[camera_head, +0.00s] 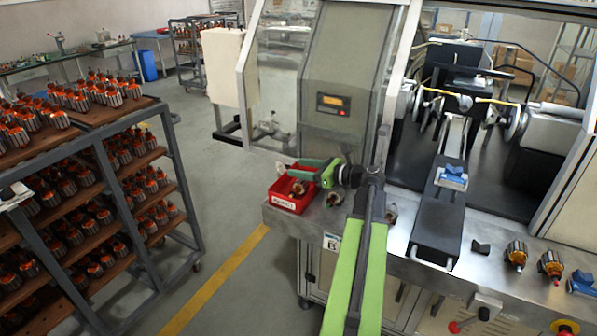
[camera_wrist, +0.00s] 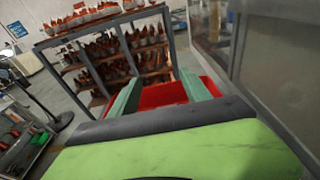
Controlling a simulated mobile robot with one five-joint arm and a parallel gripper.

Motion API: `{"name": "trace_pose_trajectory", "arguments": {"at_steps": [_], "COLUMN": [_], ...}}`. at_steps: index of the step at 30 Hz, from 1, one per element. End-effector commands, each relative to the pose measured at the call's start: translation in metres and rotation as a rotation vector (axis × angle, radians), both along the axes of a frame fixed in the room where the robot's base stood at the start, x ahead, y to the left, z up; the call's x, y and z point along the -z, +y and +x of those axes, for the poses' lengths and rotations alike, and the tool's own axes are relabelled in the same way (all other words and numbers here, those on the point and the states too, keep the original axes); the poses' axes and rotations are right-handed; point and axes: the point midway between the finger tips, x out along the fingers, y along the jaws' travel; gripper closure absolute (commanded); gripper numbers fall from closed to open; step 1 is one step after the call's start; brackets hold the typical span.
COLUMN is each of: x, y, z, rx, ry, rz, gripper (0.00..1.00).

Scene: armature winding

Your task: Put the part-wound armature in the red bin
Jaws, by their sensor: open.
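The red bin (camera_head: 300,207) stands at the left end of the metal bench, with a white label on its front. My gripper (camera_head: 297,171) is over the bin, its green jaws open with nothing seen between them. In the wrist view, my gripper (camera_wrist: 162,88) has a jaw on either side of the red bin (camera_wrist: 163,95). A small copper-and-dark piece (camera_head: 298,188) shows inside the bin, under the jaws; it looks like an armature, but whether it is the part-wound one I cannot tell. My arm hides part of the bench.
Two armatures, one yellowish (camera_head: 516,256) and one orange (camera_head: 551,265), stand at the bench's right. Small round parts (camera_head: 334,198) lie just right of the bin. A rack of armatures (camera_head: 135,190) stands left across open floor. The machine's panel (camera_head: 338,75) rises behind.

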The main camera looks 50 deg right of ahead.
Motion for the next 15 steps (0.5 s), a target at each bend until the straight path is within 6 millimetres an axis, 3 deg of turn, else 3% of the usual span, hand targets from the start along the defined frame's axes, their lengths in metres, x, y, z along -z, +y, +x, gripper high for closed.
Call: {"name": "trace_pose_trajectory", "arguments": {"at_steps": [5,15], "x": [-0.003,-0.015], "y": [-0.003,-0.022], "z": [-0.012,-0.09], "rx": [0.002,0.004], "ry": [0.0,-0.001], "rz": [0.0,0.001], "gripper": [0.44,0.44]}}
